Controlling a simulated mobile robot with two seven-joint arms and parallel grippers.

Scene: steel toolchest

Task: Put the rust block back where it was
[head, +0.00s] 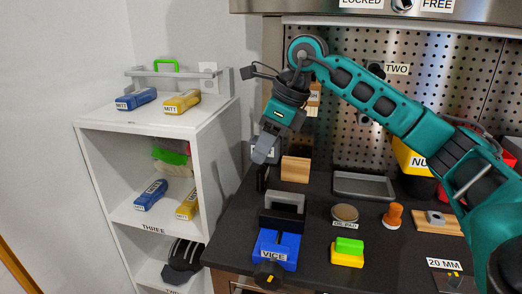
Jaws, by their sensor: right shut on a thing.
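My right gripper (264,150) reaches in from the right and points down over the left part of the dark bench, behind the blue vice (277,247). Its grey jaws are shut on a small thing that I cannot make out. A dark upright thing (262,179) shows just below the jaws; I cannot tell whether they touch. No block of a clear rust colour shows. A wooden block (295,169) stands on the bench right of the gripper. My left gripper is not in view.
A grey tray (364,195), a round tin (345,212), an orange knobbed thing (393,216) and a green-and-yellow block pair (347,252) are on the bench. A white shelf unit (154,228) with blue and yellow things stands at left. A perforated panel (345,60) backs the bench.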

